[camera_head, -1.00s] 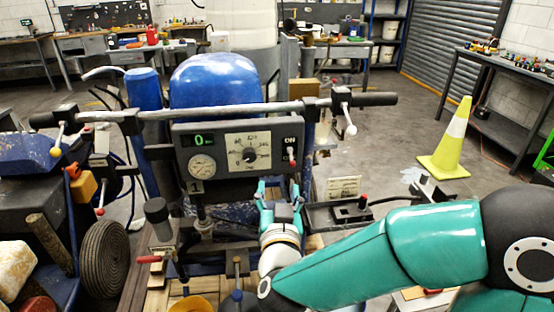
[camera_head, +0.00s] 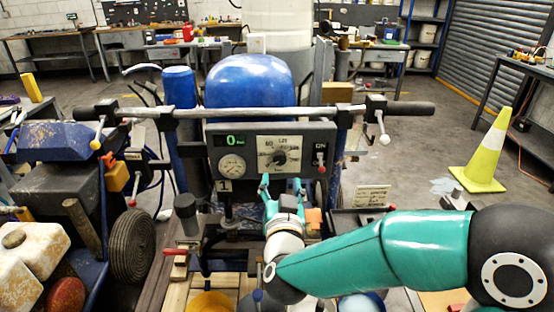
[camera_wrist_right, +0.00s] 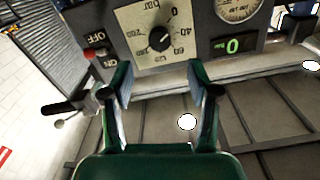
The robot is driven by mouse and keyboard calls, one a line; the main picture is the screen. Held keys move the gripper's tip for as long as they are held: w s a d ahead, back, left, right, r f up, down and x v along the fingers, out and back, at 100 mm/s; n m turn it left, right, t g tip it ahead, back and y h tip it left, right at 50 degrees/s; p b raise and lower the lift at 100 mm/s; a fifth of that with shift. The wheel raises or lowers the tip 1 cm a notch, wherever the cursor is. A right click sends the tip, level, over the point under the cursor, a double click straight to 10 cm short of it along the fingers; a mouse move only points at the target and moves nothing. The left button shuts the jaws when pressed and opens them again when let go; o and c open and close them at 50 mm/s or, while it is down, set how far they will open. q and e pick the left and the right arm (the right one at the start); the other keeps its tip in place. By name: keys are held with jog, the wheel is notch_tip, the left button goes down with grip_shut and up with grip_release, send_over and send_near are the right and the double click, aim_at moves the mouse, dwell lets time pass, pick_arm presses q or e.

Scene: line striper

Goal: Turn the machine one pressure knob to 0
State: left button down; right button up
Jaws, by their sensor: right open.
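The machine one panel (camera_head: 300,137) is grey and carries a "1" plate (camera_head: 224,186). Its black pressure knob (camera_head: 279,158) sits on a cream dial; it also shows in the right wrist view (camera_wrist_right: 160,39). There a small pale mark on the knob points to the upper right, roughly between 0 and 40; the exact reading is hard to tell. The green display (camera_head: 234,140) reads 0. My right gripper (camera_head: 282,183) is open and empty just below the knob, apart from it. In the right wrist view its spread fingers (camera_wrist_right: 160,80) frame the space under the dial. My left gripper is out of view.
A red-tipped switch (camera_head: 320,169) is right of the dial, a round gauge (camera_head: 231,166) left. The handlebar (camera_head: 260,112) crosses above the panel. A wheeled cart with a coiled tyre (camera_head: 131,245) stands left; a yellow cone (camera_head: 481,160) stands right on open floor.

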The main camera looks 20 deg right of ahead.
aim_at(279, 161)
jog(key=p+x, duration=0.1)
jog(key=x, duration=0.8)
jog(key=shift+w+f+p, duration=0.1)
jog(key=shift+w+p, duration=0.2)
jog(key=shift+p, duration=0.05)
jog(key=shift+c, duration=0.2)
jog(key=c, duration=1.1)
grip_shut()
